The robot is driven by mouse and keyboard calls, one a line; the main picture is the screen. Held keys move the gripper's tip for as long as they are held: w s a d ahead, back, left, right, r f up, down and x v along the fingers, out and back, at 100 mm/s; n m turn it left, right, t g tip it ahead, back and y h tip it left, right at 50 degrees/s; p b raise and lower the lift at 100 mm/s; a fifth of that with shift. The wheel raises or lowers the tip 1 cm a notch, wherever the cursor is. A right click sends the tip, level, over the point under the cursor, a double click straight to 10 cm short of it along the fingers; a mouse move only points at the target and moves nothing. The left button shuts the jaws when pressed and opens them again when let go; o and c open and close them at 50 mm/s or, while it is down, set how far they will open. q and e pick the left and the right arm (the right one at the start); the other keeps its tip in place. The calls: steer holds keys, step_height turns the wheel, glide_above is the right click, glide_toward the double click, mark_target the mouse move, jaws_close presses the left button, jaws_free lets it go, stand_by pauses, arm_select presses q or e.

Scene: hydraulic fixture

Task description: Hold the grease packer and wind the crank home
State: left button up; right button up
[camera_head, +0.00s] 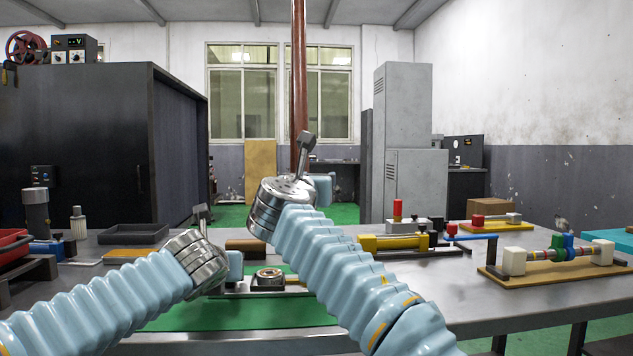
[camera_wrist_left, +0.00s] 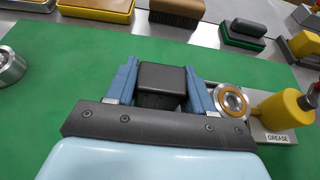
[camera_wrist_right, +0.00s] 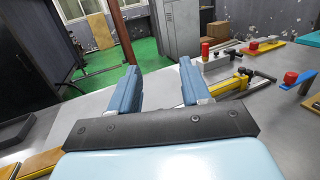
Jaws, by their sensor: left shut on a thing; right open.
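The grease packer (camera_wrist_left: 288,109) shows at the right of the left wrist view as a yellow cylinder on a grey base with a "GREASE" label. A round metal bearing with an orange ring (camera_wrist_left: 232,100) sits beside it; it also shows in the head view (camera_head: 268,276). A red part (camera_wrist_left: 316,87) on a grey rod is cut off at the edge; I cannot tell whether it is the crank. My left gripper (camera_wrist_left: 162,72) is shut on a dark block (camera_wrist_left: 163,79). My right gripper (camera_wrist_right: 156,75) is open and empty, raised above the bench (camera_head: 233,188). My right arm hides the yellow cylinder in the head view.
A green mat (camera_head: 230,316) lies under the fixture. Behind stand a dark tray (camera_head: 133,234), a brown brush (camera_head: 246,246) and a yellow fixture (camera_head: 393,242). A board with white blocks (camera_head: 514,261) is at the right.

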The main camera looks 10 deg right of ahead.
steer(key=w+d+f+n+t+y, duration=0.2)
steer(key=d+n+y, duration=0.45)
steer(key=y, duration=0.25)
steer(key=s+f+n+g+y, duration=0.2)
steer(key=s+f+y, duration=0.1)
steer(key=s+d+f+n+g+y, duration=0.1)
steer(key=s+f+g+y, duration=0.1)
steer(key=s+f+y, duration=0.1)
steer(key=s+d+f+n+g+y, duration=0.1)
steer(key=s+f+n+g+y, duration=0.1)
steer(key=s, duration=0.3)
steer(key=shift+s+d+f+n+y, duration=0.1)
steer(key=shift+d+f+n+y, duration=0.1)
steer(key=shift+f+y, duration=0.2)
steer(key=shift+s+d+f+n+y, duration=0.1)
steer(key=shift+f+n+y, duration=0.05)
steer(key=shift+f+y, duration=0.2)
steer(key=shift+a+f, duration=0.2)
steer(key=shift+a, duration=0.05)
steer(key=x, duration=1.1)
steer(key=shift+w+a, duration=0.1)
steer(key=shift+a, duration=0.1)
